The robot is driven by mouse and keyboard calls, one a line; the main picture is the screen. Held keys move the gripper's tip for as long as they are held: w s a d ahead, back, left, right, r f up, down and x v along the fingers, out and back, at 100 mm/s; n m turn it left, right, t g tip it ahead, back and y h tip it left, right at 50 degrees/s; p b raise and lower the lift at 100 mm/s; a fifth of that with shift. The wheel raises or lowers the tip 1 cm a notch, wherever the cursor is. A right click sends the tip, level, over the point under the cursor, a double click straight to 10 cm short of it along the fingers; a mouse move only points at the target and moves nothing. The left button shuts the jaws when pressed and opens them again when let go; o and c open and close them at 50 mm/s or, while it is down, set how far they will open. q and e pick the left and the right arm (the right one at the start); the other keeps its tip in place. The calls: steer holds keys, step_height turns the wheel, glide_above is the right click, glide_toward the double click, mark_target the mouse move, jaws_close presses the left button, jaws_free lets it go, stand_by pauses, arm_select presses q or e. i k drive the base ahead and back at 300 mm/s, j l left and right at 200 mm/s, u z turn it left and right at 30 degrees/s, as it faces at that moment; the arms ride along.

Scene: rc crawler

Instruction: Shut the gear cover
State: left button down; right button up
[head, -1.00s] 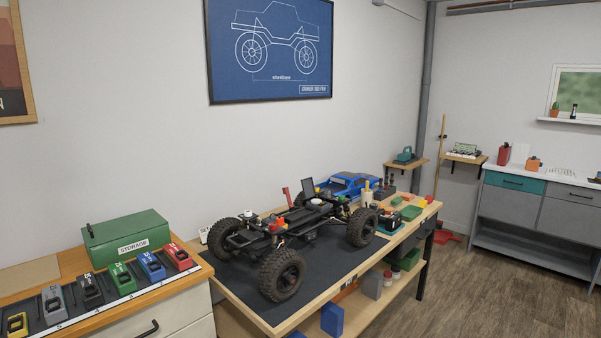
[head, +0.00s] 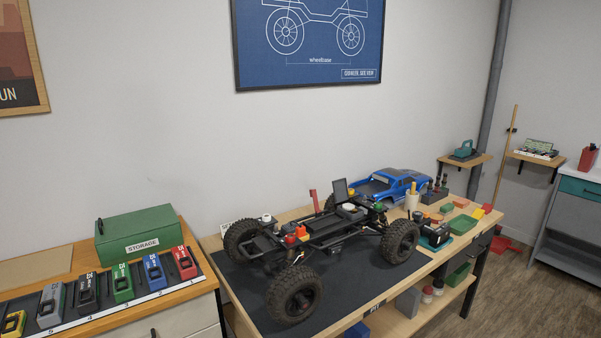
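The RC crawler chassis (head: 325,228) stands on its wheels on a dark mat on the wooden workbench. A small dark flat panel (head: 340,190) stands upright near the middle of the chassis; it looks like the gear cover, raised, but it is too small to be certain. A red upright part (head: 314,201) stands to its left, on the far side of the chassis. Neither of my grippers is in view.
On the left, a side bench holds a green storage box (head: 140,237) and a row of coloured battery packs.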

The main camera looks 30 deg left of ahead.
mark_target(341, 190)
steer(key=i+l+u, duration=0.1)
steer(key=i, duration=0.35)
steer(key=i+l+u, duration=0.1)
steer(key=i+l, duration=0.25)
steer(key=i+l+u, duration=0.1)
steer(key=i+l, duration=0.2)
steer(key=i, duration=0.25)
